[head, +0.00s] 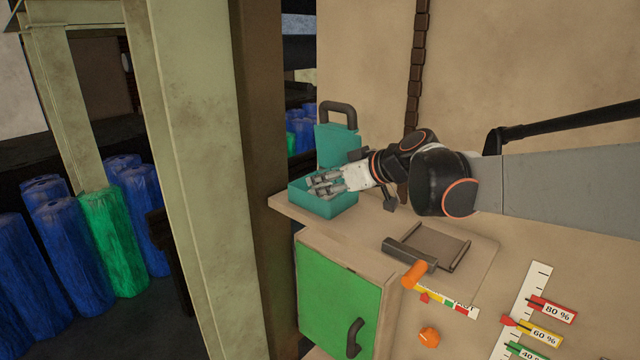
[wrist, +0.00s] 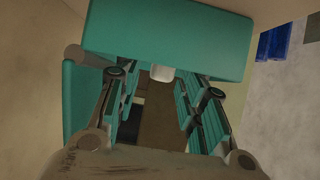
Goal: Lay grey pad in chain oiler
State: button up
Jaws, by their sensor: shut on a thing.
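A teal box (head: 325,207) with its lid (head: 337,146) standing open stands at the back left of the ledge; it looks like the chain oiler. Its teal side fills the top of the wrist view (wrist: 165,38). My gripper (head: 325,184) is over the box's open top, with its fingers in or just above the opening. In the wrist view my gripper (wrist: 160,90) has its two fingers apart, with a dull grey-brown flat thing (wrist: 158,118) between them, seemingly the grey pad. Its edges are hard to make out. The box's inside is largely hidden by my fingers.
A flat dark tray (head: 440,247) with a grey roller (head: 408,253) and an orange knob (head: 415,274) lies on the ledge nearer me. A chain (head: 415,75) hangs on the wall. A green cabinet door (head: 335,300) is below. A pale post (head: 205,150) stands left.

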jog(key=shift+w+f, duration=0.15)
jog(key=shift+f, duration=0.35)
jog(key=shift+d, duration=0.1)
jog(key=shift+f, duration=0.2)
jog(key=o, duration=0.7)
jog(key=shift+r, duration=0.1)
jog(key=shift+r+p, duration=0.2)
jog(key=shift+p, duration=0.1)
jog(key=p+v, duration=0.4)
jog(key=v, duration=0.8)
